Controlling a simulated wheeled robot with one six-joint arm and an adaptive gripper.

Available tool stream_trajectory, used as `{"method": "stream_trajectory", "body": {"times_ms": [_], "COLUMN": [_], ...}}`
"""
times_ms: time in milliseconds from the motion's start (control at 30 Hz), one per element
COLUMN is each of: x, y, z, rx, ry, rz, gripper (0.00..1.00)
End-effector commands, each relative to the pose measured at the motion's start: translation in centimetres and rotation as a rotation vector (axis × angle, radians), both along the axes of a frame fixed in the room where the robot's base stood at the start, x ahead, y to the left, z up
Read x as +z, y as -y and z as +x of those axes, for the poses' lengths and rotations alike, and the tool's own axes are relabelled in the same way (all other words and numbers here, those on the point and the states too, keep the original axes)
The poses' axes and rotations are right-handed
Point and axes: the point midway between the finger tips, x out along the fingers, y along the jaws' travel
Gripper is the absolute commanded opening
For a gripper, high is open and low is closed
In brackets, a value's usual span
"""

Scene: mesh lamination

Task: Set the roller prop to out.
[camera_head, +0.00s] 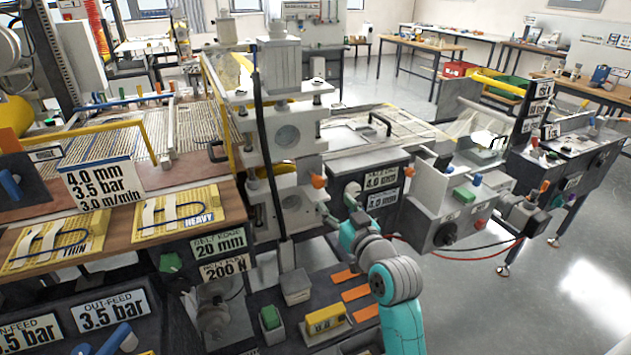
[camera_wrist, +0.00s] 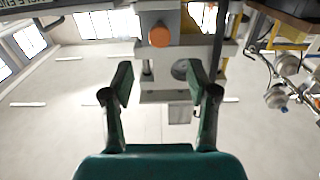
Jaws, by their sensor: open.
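No part is labelled as the roller prop, so I cannot be sure which it is. An orange-ended knob or lever (camera_head: 319,181) sticks out of the right side of the grey roller stand (camera_head: 284,82). An orange round end (camera_wrist: 159,37), likely the same part, shows in the wrist view, above and between my fingertips in the picture. My gripper (camera_wrist: 160,80) is open and empty, with its two dark green fingers apart. It does not appear to touch the orange end. In the head view my teal arm reaches up to just right of the stand, and its fingers are hard to make out.
A black hose (camera_head: 268,150) hangs down the stand's front. A grey control box (camera_head: 440,215) with coloured knobs stands to the right. A lower bench (camera_head: 270,300) with small blocks and orange strips lies below my arm. Open floor (camera_head: 545,280) is at the right.

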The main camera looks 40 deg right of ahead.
Motion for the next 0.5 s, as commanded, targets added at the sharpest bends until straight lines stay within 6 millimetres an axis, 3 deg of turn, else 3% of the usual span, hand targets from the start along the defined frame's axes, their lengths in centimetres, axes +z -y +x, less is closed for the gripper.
{"method": "stream_trajectory", "body": {"times_ms": [167,500], "x": [0.1,0.2], "y": [0.5,2.1], "z": [1.4,7.1], "rx": [0.0,0.0], "ry": [0.0,0.001], "rz": [-0.001,-0.001], "gripper": [0.59,0.59]}}
